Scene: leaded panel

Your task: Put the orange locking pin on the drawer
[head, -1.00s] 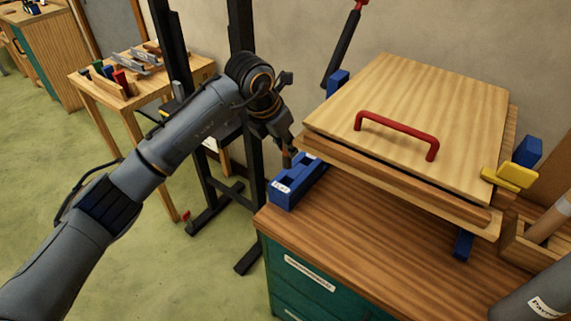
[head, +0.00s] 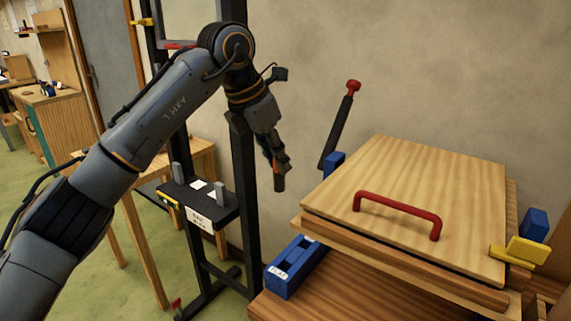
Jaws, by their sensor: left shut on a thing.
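My left gripper (head: 272,155) is raised in the middle of the head view, left of the wooden lidded unit. Its jaws are shut on a small brownish-orange piece (head: 279,183) that hangs down below the fingertips. The piece is small and partly covered, so I cannot tell whether it is the orange locking pin. It is in the air, apart from the bench and the blue holder. No other orange pin is visible. No drawer front shows now; only part of the wooden bench top (head: 345,297) does. My right gripper is not in view.
A wooden lid with a red handle (head: 398,216) covers much of the bench. A blue slotted holder (head: 297,266) stands at its left. A dark frame stand with a black shelf (head: 197,205) is close to my left arm. A red-topped lever (head: 340,125) rises behind.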

